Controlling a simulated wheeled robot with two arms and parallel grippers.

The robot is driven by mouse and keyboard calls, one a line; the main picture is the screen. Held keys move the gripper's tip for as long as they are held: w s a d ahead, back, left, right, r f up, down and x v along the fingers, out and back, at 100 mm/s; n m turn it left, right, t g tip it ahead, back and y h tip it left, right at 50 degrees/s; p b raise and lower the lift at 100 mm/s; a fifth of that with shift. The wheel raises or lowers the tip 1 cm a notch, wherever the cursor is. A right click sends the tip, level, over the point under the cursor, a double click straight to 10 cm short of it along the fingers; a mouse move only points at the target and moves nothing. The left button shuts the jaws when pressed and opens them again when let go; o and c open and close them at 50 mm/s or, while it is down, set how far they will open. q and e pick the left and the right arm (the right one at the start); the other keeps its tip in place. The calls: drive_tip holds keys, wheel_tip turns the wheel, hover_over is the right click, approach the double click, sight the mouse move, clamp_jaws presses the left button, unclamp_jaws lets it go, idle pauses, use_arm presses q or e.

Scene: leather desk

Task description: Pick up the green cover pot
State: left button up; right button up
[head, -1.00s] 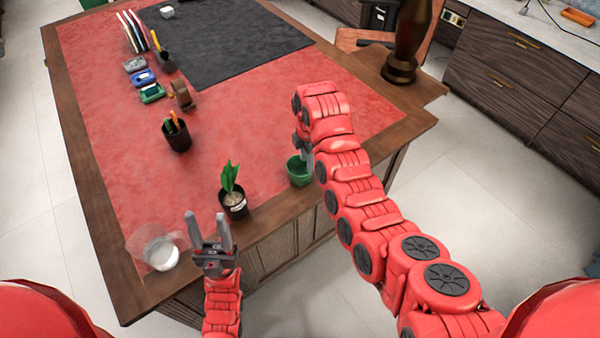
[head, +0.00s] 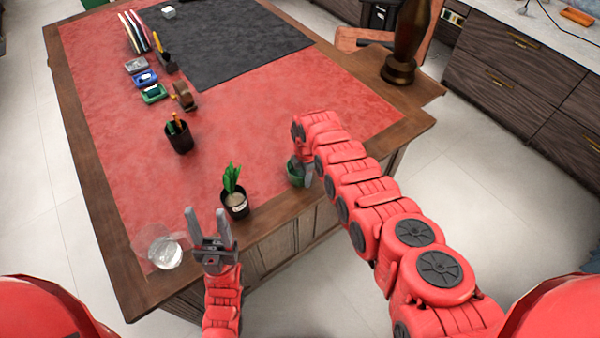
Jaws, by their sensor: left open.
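The green cover pot (head: 293,180) stands near the front edge of the desk, right of the potted plant. My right gripper (head: 304,178) is down at the pot, with a grey finger in front of its right side. The wrist and this finger hide part of the pot, and the other finger is not clear, so I cannot tell whether the jaws are closed on it. My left gripper (head: 208,220) is open and empty, fingers pointing up in the picture, in front of the desk's near edge between the glass and the plant.
A small plant in a black pot (head: 236,208) stands left of the green pot. A clear glass (head: 165,250) is at the near left corner. A dark pen cup (head: 179,140) and a tape dispenser (head: 184,97) stand further back. The red desk middle is clear.

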drive_tip(key=shift+f, duration=0.8)
drive_tip(key=shift+r, duration=0.1)
drive_tip(key=shift+c, duration=0.3)
clamp_jaws()
idle(0.4)
